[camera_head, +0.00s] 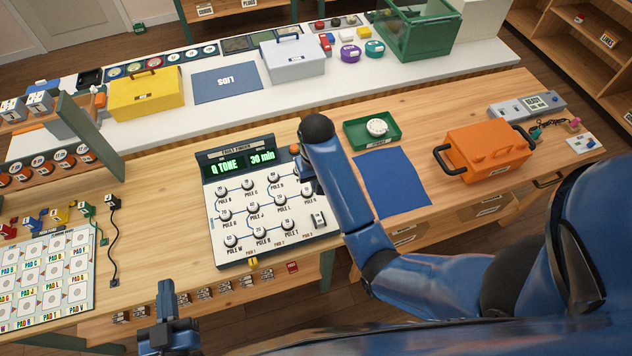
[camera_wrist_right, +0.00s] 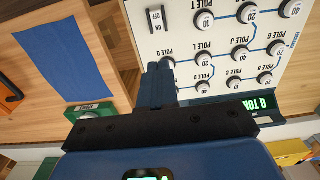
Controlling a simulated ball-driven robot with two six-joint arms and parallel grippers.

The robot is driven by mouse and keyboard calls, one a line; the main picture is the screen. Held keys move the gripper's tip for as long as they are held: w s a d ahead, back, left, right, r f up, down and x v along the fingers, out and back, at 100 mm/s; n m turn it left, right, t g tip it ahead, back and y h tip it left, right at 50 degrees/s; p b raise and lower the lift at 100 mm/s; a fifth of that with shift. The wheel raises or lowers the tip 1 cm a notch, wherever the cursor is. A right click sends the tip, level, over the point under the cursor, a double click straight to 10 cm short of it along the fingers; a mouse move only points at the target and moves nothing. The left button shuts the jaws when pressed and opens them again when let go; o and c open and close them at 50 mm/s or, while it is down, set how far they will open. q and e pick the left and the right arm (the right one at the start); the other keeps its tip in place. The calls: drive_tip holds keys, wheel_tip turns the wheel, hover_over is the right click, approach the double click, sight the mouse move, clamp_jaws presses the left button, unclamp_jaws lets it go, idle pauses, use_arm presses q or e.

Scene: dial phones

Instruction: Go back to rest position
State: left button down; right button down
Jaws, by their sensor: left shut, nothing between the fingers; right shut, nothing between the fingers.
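My left gripper (camera_head: 167,302) shows at the bottom left of the head view. It is shut and empty, in front of the bench edge and apart from everything on the bench. My right arm reaches in from the right over the Fault Finder panel (camera_head: 218,252). My right gripper (camera_wrist_right: 158,76) is shut and empty in the right wrist view, its fingertips over the panel's edge by a knob labelled POLE Q. I cannot tell whether they touch it. In the head view the arm mostly hides this gripper. The panel's display (camera_head: 243,164) reads "Q TONE" and "30 min".
A blue mat (camera_head: 398,190), a green tray (camera_head: 361,144) with a white dial and an orange toolbox (camera_head: 484,152) are right of the panel. The pad board (camera_head: 48,277) and a black cord (camera_head: 115,240) are at left. The bench front (camera_head: 75,325) lies near my left gripper.

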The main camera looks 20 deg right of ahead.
drive_tip(key=shift+w+f, duration=0.1)
drive_tip(key=shift+w, duration=0.05)
drive_tip(key=shift+w, duration=0.1)
